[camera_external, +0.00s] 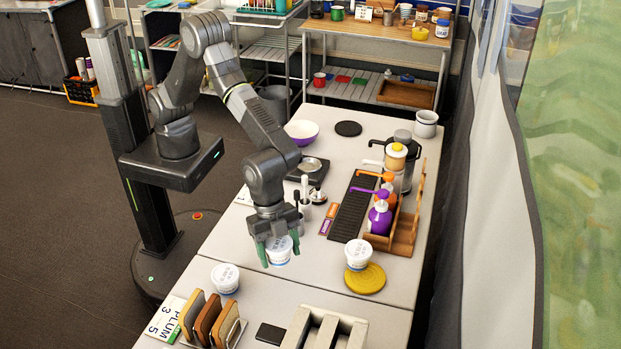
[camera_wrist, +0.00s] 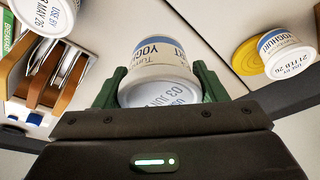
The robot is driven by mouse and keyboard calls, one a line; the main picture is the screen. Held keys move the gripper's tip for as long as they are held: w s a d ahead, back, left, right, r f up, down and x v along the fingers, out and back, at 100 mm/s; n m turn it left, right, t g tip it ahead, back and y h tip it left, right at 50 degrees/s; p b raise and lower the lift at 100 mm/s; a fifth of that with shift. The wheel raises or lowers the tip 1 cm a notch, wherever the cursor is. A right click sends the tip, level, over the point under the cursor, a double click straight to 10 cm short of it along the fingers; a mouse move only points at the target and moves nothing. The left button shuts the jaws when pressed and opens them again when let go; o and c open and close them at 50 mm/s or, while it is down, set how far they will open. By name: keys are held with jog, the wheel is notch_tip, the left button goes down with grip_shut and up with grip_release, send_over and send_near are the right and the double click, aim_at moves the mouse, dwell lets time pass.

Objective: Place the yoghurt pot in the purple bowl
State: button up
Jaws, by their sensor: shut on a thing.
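My gripper (camera_external: 279,249) points down with its green fingers on both sides of a white yoghurt pot (camera_external: 279,252). In the wrist view the held yoghurt pot (camera_wrist: 158,72) sits between the fingers, its printed lid towards the camera. Whether its base touches the table is hard to tell. The purple bowl (camera_external: 301,131) stands farther back on the table, beyond my gripper, and looks empty. A second white pot (camera_external: 225,278) stands to the left of the gripper. A third white pot (camera_external: 358,253) stands to the right, by a yellow round mat (camera_external: 366,279).
A wooden rack (camera_external: 405,225) holds a purple bottle (camera_external: 380,217) at the right. Upright boards (camera_external: 208,318) stand at the front left.

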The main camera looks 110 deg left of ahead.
jog(key=shift+a+r, duration=0.15)
jog(key=shift+r, duration=0.15)
jog(key=w+a+r+n+y, duration=0.1)
jog(key=a+r+n, duration=0.15)
jog(key=a, duration=0.95)
jog(key=a+r+n, duration=0.1)
jog(key=a+n, duration=0.2)
jog(key=a, duration=1)
jog(key=w+a+r+n+y, duration=0.1)
jog(key=a+n, duration=0.2)
jog(key=a, duration=0.9)
jog(key=s+a+r+n+y, duration=0.1)
jog(key=s+a+n, duration=0.3)
jog(key=s+a, duration=0.8)
jog(key=s+a+r+n+y, duration=0.15)
jog(key=s+a+n, duration=0.35)
jog(key=s+a, duration=0.6)
jog(key=x, duration=1.1)
jog(key=shift+s+a+p, duration=0.15)
jog(key=shift+s+p, duration=0.1)
jog(key=shift+p, duration=0.05)
jog(key=shift+f+b, duration=0.45)
jog(key=shift+b, duration=0.15)
